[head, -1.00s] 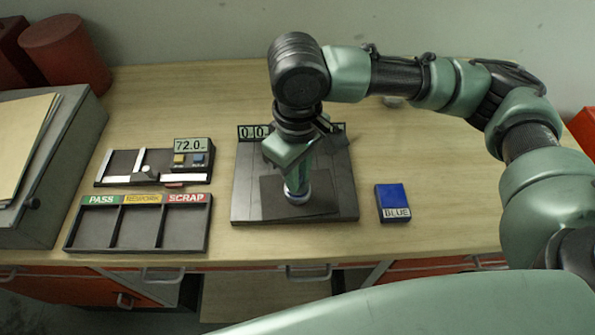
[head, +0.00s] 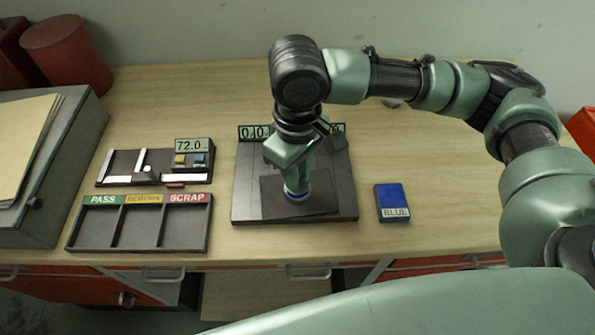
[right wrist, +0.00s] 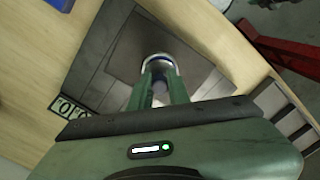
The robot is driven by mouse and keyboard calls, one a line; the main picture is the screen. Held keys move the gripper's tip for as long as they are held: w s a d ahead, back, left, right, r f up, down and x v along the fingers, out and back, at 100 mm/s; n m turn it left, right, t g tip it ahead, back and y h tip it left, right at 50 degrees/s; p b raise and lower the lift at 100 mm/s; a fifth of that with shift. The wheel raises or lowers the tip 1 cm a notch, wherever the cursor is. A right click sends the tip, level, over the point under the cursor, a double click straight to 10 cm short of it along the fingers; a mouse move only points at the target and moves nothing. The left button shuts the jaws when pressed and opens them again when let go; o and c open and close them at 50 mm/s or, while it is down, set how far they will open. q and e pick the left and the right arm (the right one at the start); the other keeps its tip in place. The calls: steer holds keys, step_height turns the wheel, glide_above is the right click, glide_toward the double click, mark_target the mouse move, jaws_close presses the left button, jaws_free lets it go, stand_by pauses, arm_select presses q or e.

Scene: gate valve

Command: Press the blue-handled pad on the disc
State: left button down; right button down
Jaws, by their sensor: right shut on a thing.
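My right gripper (head: 297,182) points down over the dark plate (head: 250,207) in the middle of the bench. It is shut on the pad (head: 297,194), of which a blue and pale band shows just below the fingers. In the right wrist view the pad (right wrist: 158,60) shows as a round, white-rimmed piece with blue at the fingertips (right wrist: 160,80). The pad is low over the dark square on the plate. I cannot tell whether it touches what is under it. The disc is not clearly visible. My left gripper is out of view.
A blue box (head: 392,198) marked BLUE lies right of the plate. A tray (head: 137,248) marked PASS, REWORK and SCRAP and a gauge (head: 192,152) reading 72.0 are at left. A counter (head: 251,133), partly hidden, stands behind the plate.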

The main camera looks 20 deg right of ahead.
steer(key=shift+s+f, duration=0.15)
steer(key=shift+f, duration=0.05)
stand_by(1.0)
steer(key=shift+r+p, duration=0.1)
steer(key=shift+p, duration=0.25)
step_height(320, 180, up, 7)
steer(key=p, duration=0.9)
steer(key=shift+r, duration=0.1)
